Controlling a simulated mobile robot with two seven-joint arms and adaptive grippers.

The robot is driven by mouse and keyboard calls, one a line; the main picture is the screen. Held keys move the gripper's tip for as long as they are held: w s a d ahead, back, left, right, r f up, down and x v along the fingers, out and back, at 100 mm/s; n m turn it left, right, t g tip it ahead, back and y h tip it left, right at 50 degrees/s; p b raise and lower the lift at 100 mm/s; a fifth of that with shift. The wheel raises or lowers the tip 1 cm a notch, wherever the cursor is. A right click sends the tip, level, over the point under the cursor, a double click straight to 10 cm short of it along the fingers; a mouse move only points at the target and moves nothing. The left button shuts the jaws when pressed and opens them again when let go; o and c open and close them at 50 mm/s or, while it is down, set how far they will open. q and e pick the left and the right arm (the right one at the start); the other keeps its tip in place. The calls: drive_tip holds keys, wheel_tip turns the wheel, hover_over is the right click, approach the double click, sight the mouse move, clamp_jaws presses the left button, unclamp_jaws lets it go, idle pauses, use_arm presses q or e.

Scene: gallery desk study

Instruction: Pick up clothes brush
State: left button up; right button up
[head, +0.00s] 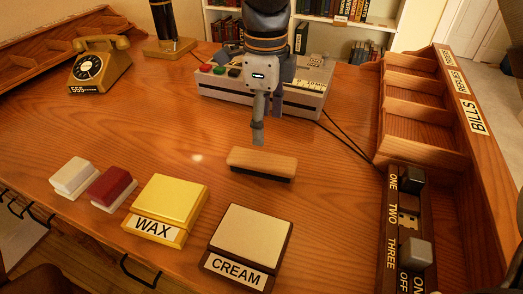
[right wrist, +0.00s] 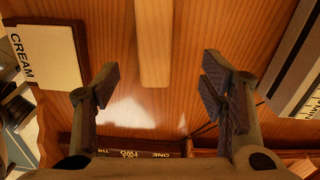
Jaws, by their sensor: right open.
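The clothes brush (head: 262,160), a light wooden block with dark bristles below, lies on the desk in the middle of the head view. In the right wrist view its wooden back (right wrist: 154,45) runs down from the top edge, between and beyond the fingertips. My right gripper (head: 258,132) points down, just behind the brush in the head view and apart from it. The right wrist view shows its two fingers (right wrist: 162,82) spread wide with nothing between them. My left gripper is not in view.
A yellow WAX box (head: 176,201) and a CREAM box (head: 245,235) stand in front of the brush. White and red blocks (head: 111,187) lie left. A switch panel (head: 408,220) and BILLS rack (head: 425,110) line the right. A grey console (head: 300,97) and telephone (head: 99,66) stand behind.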

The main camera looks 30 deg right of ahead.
sight(262, 158)
drive_tip(key=f, duration=0.9)
drive_tip(key=shift+s+a+f+b, duration=0.25)
drive_tip(key=shift+a+f+b, duration=0.05)
drive_tip(key=shift+a+b, duration=0.1)
drive_tip(key=shift+w+f, duration=0.1)
drive_tip(key=shift+f, duration=0.25)
drive_tip(key=shift+r, duration=0.1)
drive_tip(key=c, duration=1.3)
